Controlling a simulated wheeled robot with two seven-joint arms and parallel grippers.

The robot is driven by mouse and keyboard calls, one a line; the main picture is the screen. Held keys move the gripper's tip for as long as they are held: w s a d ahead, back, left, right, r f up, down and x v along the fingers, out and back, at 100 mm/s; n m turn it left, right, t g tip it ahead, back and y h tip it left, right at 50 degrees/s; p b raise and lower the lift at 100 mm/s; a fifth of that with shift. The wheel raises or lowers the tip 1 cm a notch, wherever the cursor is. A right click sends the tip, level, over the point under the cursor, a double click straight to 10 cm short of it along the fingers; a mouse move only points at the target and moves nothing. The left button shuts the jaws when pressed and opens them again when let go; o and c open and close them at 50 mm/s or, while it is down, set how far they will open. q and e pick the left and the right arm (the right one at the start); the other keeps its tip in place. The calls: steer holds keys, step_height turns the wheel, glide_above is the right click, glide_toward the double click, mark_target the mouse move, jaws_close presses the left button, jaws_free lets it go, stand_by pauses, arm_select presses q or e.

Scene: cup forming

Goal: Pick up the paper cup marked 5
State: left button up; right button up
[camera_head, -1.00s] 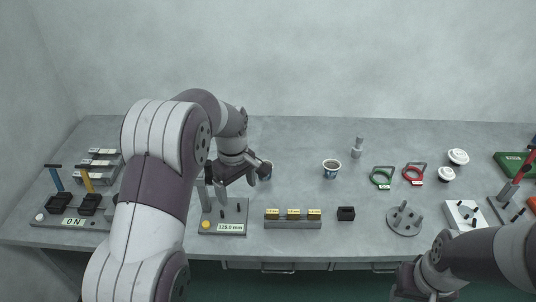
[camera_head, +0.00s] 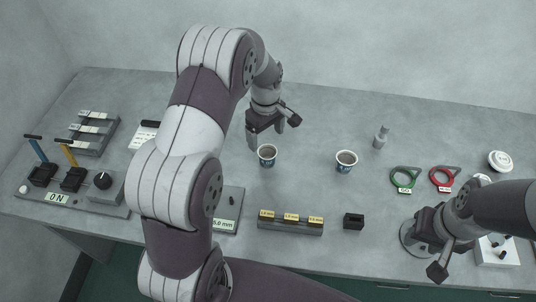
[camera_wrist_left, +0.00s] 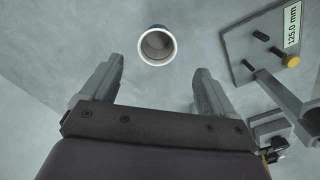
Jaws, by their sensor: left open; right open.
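Two small paper cups stand upright on the table in the head view. The left cup (camera_head: 267,156) is just below my left gripper (camera_head: 273,133), and the right cup (camera_head: 346,162) stands farther right. The marks on both are too small to read, so I cannot tell which is 5. My left gripper is open and empty. In the left wrist view one cup (camera_wrist_left: 157,46) lies just beyond the fingertips (camera_wrist_left: 160,76), near the middle of the gap, its open mouth facing the camera. My right gripper (camera_head: 428,256) is open, low at the right near the round grey stand, away from both cups.
A 125.0 mm stand with pegs (camera_wrist_left: 265,48) is right of the left gripper in the wrist view. A block with yellow labels (camera_head: 291,224) and a small black block (camera_head: 353,221) lie in front of the cups. Green (camera_head: 405,181) and red (camera_head: 443,180) rings lie right.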

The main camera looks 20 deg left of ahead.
mark_target(267, 147)
arm_select(q)
steer(key=f, duration=0.2)
steer(key=f+p, duration=0.1)
steer(key=f, duration=0.2)
steer(key=shift+w+d+f, duration=0.15)
steer(key=shift+w+f, duration=0.05)
steer(key=shift+f, duration=0.4)
steer(key=c, duration=1.4)
steer(key=shift+o, duration=0.2)
